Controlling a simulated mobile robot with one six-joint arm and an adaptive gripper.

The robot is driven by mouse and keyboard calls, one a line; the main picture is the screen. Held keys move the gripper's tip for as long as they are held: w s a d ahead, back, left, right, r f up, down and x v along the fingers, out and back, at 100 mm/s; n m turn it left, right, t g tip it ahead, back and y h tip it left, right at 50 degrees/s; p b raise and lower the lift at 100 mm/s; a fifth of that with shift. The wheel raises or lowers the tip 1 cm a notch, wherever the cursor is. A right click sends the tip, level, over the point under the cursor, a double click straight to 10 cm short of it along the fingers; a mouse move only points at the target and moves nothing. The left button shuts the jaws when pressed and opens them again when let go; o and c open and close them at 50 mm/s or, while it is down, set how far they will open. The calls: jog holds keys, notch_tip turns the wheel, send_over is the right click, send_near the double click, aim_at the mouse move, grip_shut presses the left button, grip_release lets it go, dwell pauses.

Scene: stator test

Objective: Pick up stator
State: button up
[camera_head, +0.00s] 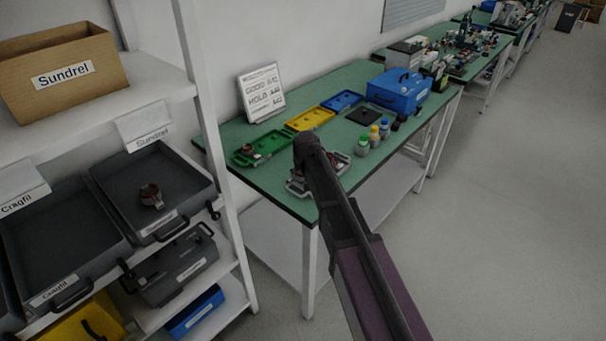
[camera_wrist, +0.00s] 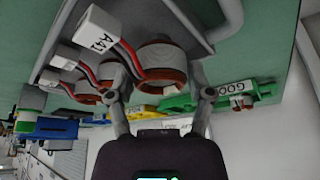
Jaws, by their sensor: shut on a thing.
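My gripper is shut on this stator. More stators (camera_wrist: 85,92) with white tags lie beside it on a grey tray (camera_wrist: 190,22). In the head view the tray (camera_head: 341,157) is at the near edge of the green bench, partly behind my arm, which hides the gripper. I cannot tell whether the held stator is clear of the tray.
The green bench (camera_head: 226,133) carries green (camera_head: 262,147), yellow (camera_head: 310,118) and blue (camera_head: 342,100) trays, a sign (camera_head: 261,92), small bottles (camera_head: 362,146) and a blue case (camera_head: 398,92). A shelf bin (camera_head: 110,178) at left holds another stator (camera_head: 151,196). The floor at right is clear.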

notch_tip(320, 180, up, 2)
jog(key=shift+p, duration=0.7)
jog(key=s+d+r+p, duration=0.1)
jog(key=s+d, duration=1)
jog(key=shift+d+r+p, duration=0.4)
jog(key=shift+w+d, duration=0.1)
jog(key=shift+w, duration=0.05)
